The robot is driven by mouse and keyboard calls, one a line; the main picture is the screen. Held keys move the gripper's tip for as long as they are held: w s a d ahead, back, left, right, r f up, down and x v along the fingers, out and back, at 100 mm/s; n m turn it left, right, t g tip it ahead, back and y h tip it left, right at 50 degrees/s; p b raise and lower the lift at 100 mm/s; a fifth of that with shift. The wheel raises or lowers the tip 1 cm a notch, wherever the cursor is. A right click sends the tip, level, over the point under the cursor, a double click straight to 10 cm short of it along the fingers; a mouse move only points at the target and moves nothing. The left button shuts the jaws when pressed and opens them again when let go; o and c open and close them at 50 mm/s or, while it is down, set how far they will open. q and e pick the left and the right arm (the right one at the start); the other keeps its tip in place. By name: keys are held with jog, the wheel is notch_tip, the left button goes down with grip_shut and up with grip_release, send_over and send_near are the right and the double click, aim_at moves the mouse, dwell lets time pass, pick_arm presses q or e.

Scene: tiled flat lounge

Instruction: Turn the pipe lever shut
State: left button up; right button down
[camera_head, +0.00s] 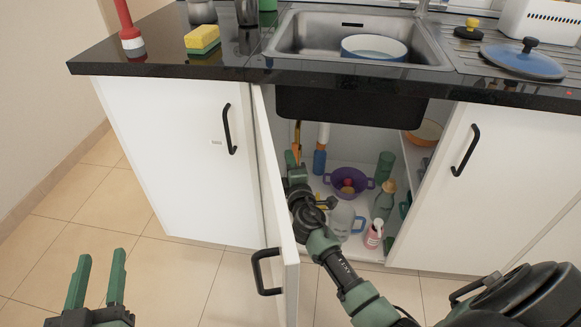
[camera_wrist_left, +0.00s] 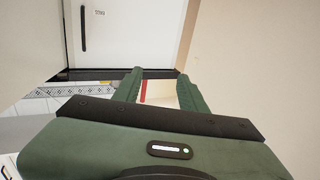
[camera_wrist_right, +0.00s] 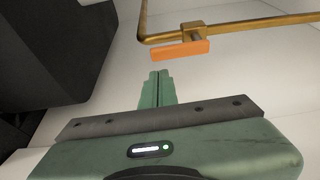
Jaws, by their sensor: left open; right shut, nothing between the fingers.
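The orange pipe lever (camera_wrist_right: 181,49) sits on a brass pipe (camera_wrist_right: 225,26) against the white cabinet wall in the right wrist view. The lever lies roughly along the pipe's horizontal run. The pipe (camera_head: 297,135) also shows under the sink in the head view. My right gripper (camera_wrist_right: 158,73) is shut and empty, with its fingertips just below the lever in the picture and a gap between them. In the head view my right gripper (camera_head: 291,158) is inside the cabinet, partly hidden by my own arm. My left gripper (camera_head: 101,254) is open and empty over the floor at the lower left.
The open cabinet door (camera_head: 273,175) stands left of my right arm. A purple colander (camera_head: 348,180), a jug (camera_head: 340,221), a glass bottle (camera_head: 384,201) and a pink-labelled bottle (camera_head: 373,235) crowd the cabinet floor. The dark sink basin (camera_head: 350,104) hangs above.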

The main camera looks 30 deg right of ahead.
aim_at(295, 154)
pick_arm(q)
notch_tip(295, 154, up, 3)
jog(key=shift+d+t+h, duration=0.15)
jog(key=shift+t+h, duration=0.25)
jog(key=shift+t, duration=0.4)
pick_arm(e)
jog(key=x, duration=0.3)
jog(key=shift+w+d, duration=0.1)
jog(key=shift+w, duration=0.15)
